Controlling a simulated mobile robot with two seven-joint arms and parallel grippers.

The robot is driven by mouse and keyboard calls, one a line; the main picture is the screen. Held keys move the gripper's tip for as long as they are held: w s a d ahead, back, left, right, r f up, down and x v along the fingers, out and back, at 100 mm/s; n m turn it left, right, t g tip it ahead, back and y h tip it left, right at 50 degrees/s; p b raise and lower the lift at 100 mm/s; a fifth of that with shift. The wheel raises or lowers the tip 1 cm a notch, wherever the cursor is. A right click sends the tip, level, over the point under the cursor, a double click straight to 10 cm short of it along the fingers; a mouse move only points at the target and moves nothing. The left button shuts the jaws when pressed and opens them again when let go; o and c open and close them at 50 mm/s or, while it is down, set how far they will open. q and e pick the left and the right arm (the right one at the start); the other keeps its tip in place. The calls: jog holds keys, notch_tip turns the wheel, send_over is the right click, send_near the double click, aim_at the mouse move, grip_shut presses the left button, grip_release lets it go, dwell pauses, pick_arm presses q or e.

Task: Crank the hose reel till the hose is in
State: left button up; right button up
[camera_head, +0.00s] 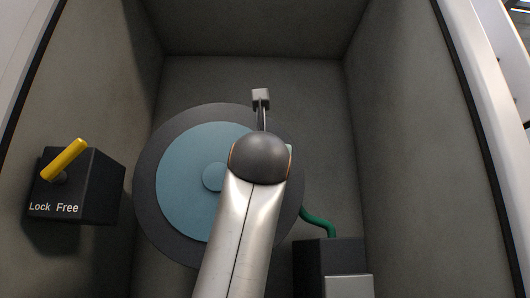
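The hose reel is a blue disc (180,170) with a round blue hub on a larger dark grey disc (147,190), facing me. One of my arms comes up from the bottom edge and covers the reel's right part. Its dark rounded wrist hides what lies behind it, and I cannot make out gripper fingers. A small grey block (261,97) on a thin stem shows just above the wrist; I cannot tell whether it is a crank part. A short length of green hose (318,219) runs from the reel's lower right to a dark box (312,262).
On the left wall a black box (95,185) marked "Lock Free" carries a yellow lever (64,160) tilted up to the right. A lighter grey block (349,286) stands at the bottom. Grey walls enclose the reel; there is free room above and right of it.

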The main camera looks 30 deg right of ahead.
grip_shut()
dwell(1.0)
